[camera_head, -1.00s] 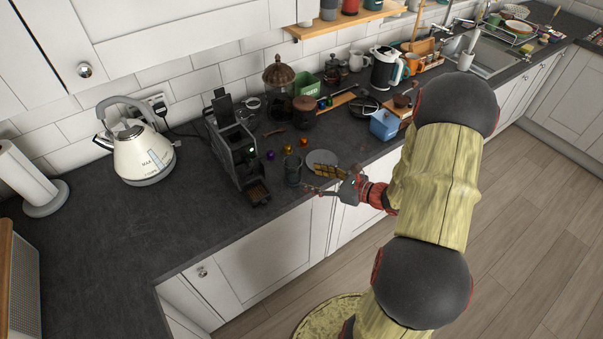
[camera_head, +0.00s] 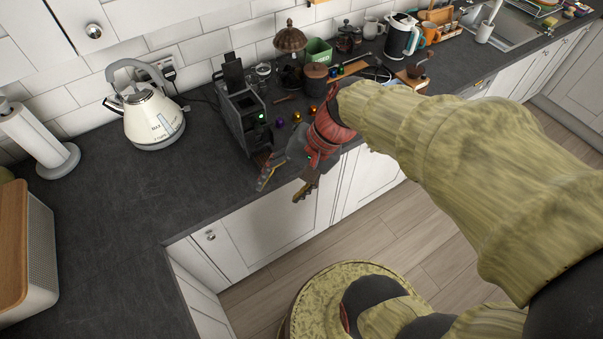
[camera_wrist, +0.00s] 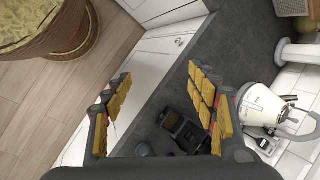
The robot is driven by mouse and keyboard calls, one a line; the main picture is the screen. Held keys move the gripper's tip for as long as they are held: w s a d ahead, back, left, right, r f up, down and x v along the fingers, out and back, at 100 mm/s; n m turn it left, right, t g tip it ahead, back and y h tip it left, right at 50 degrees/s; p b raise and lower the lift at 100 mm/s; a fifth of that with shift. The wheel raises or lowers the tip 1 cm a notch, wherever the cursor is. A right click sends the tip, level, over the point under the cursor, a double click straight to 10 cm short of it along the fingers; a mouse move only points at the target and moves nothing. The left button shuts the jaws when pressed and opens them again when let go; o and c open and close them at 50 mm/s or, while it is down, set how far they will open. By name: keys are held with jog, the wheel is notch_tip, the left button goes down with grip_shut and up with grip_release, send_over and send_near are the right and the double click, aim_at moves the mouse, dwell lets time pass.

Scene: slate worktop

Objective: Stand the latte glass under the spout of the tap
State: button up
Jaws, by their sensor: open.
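My gripper (camera_head: 284,184) is open and empty, above the counter's front edge before the black coffee machine (camera_head: 245,115). In the wrist view its yellow-padded fingers (camera_wrist: 158,85) are spread wide. The latte glass is hidden behind my gripper and arm in the head view.
A cream kettle (camera_head: 150,118) and a paper-towel roll (camera_head: 38,140) stand at the left. Coffee capsules (camera_head: 279,121), a brown canister (camera_head: 316,78) and several jars crowd the counter behind my gripper. The counter (camera_head: 120,215) at the front left is bare.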

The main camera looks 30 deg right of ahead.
jog(key=s+d+r+n+t+h, duration=0.2)
jog(key=s+r+n+h, duration=0.3)
jog(key=r+n, duration=0.3)
jog(key=shift+r+n+t, duration=0.25)
jog(key=shift+n+t, duration=0.05)
jog(key=shift+t, duration=0.3)
jog(key=shift+f+b, duration=0.35)
jog(key=shift+b, duration=0.05)
jog(key=shift+r, duration=0.1)
